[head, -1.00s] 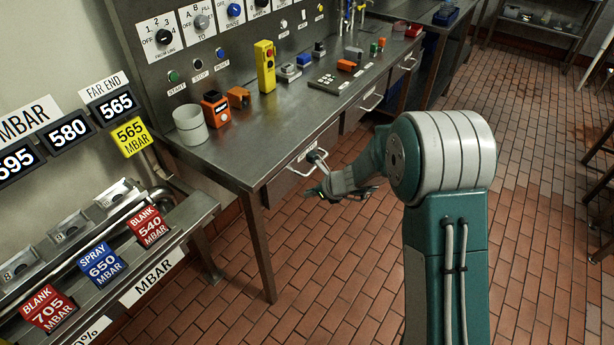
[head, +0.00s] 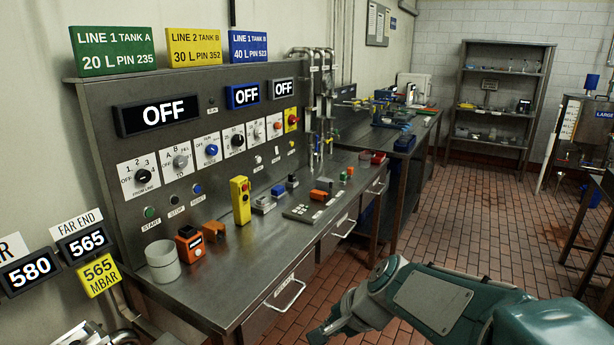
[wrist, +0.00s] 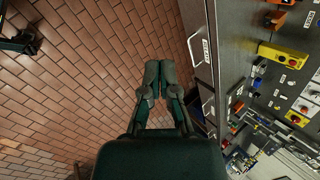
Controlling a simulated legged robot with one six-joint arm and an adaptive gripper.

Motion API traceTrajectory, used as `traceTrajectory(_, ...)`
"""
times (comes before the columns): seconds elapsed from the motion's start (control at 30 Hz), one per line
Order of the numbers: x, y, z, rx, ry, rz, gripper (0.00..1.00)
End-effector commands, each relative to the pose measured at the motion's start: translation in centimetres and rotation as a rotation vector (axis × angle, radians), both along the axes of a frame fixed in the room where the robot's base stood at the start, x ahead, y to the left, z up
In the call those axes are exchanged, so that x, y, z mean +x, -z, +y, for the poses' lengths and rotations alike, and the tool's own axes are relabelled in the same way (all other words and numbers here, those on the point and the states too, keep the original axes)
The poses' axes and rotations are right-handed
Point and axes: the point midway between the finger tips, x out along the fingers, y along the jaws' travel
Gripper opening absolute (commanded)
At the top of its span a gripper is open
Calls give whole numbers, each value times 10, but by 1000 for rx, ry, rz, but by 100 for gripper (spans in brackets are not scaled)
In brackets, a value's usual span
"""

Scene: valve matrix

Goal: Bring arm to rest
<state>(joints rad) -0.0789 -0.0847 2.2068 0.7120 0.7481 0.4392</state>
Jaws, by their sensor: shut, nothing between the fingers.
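My gripper shows in the wrist view (wrist: 160,78), its two fingers close together with nothing between them. It hangs over the brick floor, beside the drawer fronts of the steel bench (head: 222,298). In the head view my arm reaches in from the lower right, and the gripper end (head: 328,328) is low, in front of the bench and apart from it. The fingertips are hard to make out in that view.
The bench carries a white cup (head: 162,262), an orange box (head: 190,245) and a yellow control box (head: 240,202). A panel (head: 195,115) with knobs stands behind. Drawer handles (head: 287,294) stick out toward my arm. The brick floor (head: 470,225) to the right is open.

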Motion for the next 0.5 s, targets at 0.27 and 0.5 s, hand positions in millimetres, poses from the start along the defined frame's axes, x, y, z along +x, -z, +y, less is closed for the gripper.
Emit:
traceTrajectory(0.27,-75,-33,-48,-318,-298,-201,0)
traceTrajectory(0.5,-133,-43,-92,-619,-520,-309,0)
